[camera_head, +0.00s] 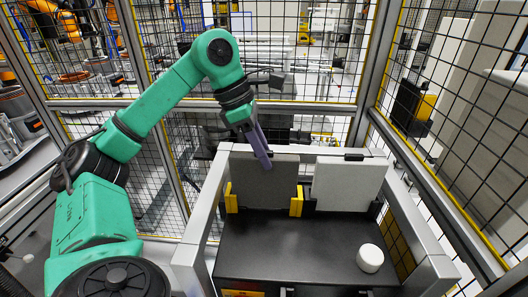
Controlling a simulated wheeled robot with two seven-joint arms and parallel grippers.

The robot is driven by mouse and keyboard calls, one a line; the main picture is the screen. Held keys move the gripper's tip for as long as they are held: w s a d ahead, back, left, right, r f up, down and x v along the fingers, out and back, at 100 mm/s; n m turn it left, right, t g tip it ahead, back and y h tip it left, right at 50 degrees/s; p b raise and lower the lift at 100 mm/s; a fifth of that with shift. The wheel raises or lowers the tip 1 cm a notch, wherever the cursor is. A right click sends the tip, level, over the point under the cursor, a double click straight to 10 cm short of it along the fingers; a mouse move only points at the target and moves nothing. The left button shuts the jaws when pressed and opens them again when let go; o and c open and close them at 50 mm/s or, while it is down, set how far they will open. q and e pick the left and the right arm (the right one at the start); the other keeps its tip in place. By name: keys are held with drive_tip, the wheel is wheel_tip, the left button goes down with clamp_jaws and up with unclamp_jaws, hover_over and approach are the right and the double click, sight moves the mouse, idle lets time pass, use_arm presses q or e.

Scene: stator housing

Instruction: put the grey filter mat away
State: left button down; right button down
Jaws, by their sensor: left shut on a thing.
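The grey filter mat (268,187) is a dark grey upright panel at the back of the black bench. It stands between two yellow brackets (296,203), with its lower edge close to the bench top; I cannot tell whether it is fully seated. The fingers hide a strip of the mat's face and top edge. My right gripper is not in view.
A white panel (345,187) stands upright just right of the grey mat, in dark holders. A white round piece (370,258) sits on the bench (290,250) at the right. Grey frame rails (205,215) border the bench, with mesh fencing behind. The bench's middle is clear.

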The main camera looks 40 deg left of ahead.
use_arm(q)
drive_tip(key=c, duration=0.6)
unclamp_jaws()
drive_tip(key=p+v, duration=0.2)
drive_tip(key=v, duration=0.5)
drive_tip(key=shift+r, duration=0.35)
drive_tip(key=p+v, duration=0.6)
drive_tip(key=v, duration=0.1)
drive_tip(key=shift+s+a, duration=0.1)
drive_tip(key=shift+s, duration=0.1)
drive_tip(key=shift+w+f, duration=0.15)
